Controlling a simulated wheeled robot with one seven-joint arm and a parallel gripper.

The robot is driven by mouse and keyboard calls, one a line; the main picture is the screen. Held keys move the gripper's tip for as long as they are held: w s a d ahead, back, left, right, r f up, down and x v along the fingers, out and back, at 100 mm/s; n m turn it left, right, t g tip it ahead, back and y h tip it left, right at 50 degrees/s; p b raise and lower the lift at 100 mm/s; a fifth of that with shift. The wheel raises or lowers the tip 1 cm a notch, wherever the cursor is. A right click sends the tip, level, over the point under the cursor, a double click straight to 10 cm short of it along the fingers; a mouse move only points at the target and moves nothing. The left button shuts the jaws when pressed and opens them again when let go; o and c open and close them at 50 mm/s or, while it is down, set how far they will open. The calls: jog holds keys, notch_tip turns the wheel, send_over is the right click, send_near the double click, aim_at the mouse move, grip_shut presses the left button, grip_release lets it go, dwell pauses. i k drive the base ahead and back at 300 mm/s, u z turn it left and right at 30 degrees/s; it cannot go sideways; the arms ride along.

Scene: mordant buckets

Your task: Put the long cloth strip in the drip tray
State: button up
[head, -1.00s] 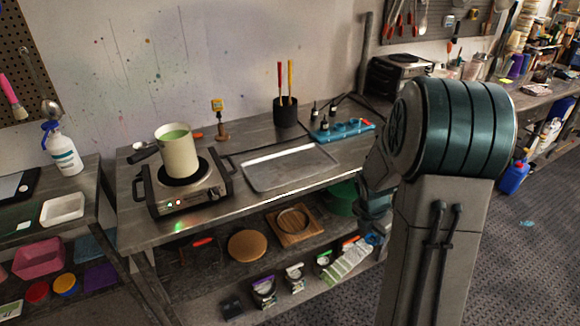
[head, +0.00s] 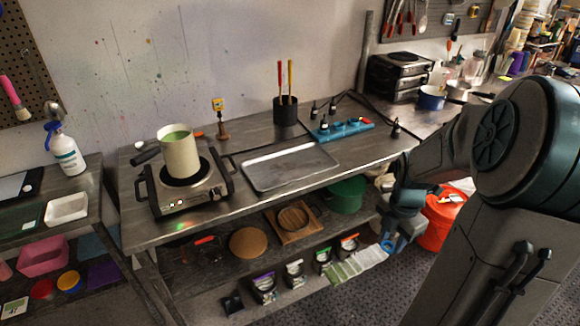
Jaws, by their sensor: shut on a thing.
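The drip tray (head: 290,166) is a shallow grey metal tray lying empty on the middle workbench, right of the hot plate. The long cloth strip (head: 356,265) is pale green and white in bands. It shows below the bench top, in front of the lower shelf's right end, slanting down to the left. My gripper (head: 392,243) is low at the bench's right front corner, at the strip's upper right end, and is shut on it. The fingertips are small and partly hidden, so the exact grip is unclear. The gripper is below and to the right of the tray.
A hot plate (head: 186,198) with a cream pot (head: 179,152) stands left of the tray. An orange bucket (head: 442,218) is on the floor beside my gripper. Several pouches line the lower shelf.

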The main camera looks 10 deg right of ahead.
aim_at(289, 167)
jog(key=i, duration=1.5)
